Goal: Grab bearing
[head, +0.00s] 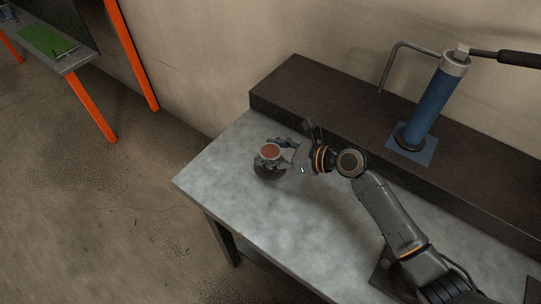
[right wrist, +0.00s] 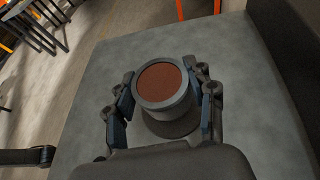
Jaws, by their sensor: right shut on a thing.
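The bearing (head: 270,151) is a short grey cylinder with a reddish-brown round face. It is at the left part of the grey table (head: 300,225) in the head view, with a dark round patch below it. My right gripper (head: 277,152) reaches it from the right, with a finger on either side. In the right wrist view the bearing (right wrist: 165,85) sits upright between the blue-padded fingers of the right gripper (right wrist: 165,103), which is shut on it. I cannot tell whether its underside touches the table. My left gripper is not in view.
A dark raised ledge (head: 300,85) runs along the table's back by the wall. A blue cylinder pump (head: 427,103) with a long handle stands on it. The table's front left is clear. Another table (head: 70,60) with orange legs and a green sheet stands far left.

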